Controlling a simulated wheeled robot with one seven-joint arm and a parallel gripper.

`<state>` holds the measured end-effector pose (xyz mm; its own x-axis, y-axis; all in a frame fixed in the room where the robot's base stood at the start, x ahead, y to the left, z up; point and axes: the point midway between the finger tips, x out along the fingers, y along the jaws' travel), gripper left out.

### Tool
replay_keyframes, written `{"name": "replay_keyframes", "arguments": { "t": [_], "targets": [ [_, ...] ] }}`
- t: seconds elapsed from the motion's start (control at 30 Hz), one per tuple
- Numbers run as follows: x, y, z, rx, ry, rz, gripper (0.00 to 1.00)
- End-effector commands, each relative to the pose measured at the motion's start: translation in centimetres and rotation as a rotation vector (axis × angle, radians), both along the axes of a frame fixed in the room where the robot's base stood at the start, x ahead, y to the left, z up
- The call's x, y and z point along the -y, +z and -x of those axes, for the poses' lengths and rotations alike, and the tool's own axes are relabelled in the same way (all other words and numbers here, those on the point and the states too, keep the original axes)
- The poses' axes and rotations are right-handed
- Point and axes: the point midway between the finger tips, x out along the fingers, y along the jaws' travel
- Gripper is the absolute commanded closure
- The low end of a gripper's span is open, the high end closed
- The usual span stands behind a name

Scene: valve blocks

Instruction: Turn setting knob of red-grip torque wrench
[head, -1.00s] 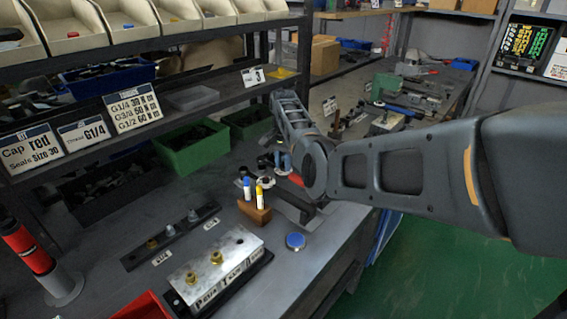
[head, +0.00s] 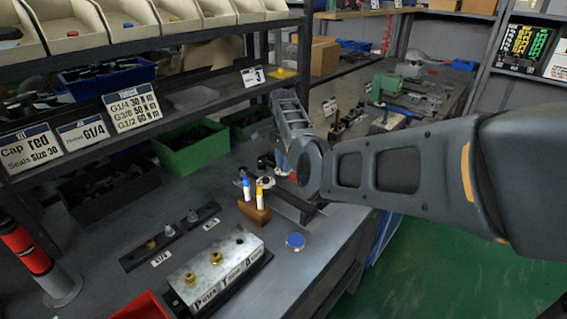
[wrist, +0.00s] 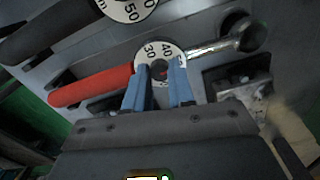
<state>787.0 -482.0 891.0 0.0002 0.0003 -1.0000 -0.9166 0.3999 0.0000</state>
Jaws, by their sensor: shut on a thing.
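The red-grip torque wrench (wrist: 95,86) lies across the wrist view, its red grip at the left and its metal head at the upper right. Its round white setting knob (wrist: 160,50) sits mid-wrench and shows the numbers 30 and 40. My gripper (wrist: 159,72) has its two blue fingers on either side of the knob's lower part and is shut on it. The fingers hide the lower part of the dial. In the head view my arm hides most of the wrench.
A second dark-grip wrench with a white dial (wrist: 128,6) lies close above in the wrist view. In the head view a wooden marker holder (head: 254,210), a blue round cap (head: 295,241) and a metal valve block (head: 215,262) stand on the bench. A green bin (head: 190,147) is behind.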

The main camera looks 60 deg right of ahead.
Motion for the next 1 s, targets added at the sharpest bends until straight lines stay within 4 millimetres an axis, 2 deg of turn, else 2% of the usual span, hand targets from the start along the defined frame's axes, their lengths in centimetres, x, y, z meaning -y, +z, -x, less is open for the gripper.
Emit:
{"name": "replay_keyframes", "arguments": {
  "t": [0.2, 0.23, 0.5, 1.0],
  "targets": [
    [0.03, 0.07, -0.02, 0.001, 0.0, 0.0, 1.0],
    [0.03, 0.07, -0.02, 0.001, 0.0, 0.0, 0.75],
    [0.01, 0.03, -0.01, 0.0, 0.001, 0.0, 0.5],
    [-0.04, -0.12, 0.11, -0.002, 0.028, -0.002, 0.5]
  ]
}}
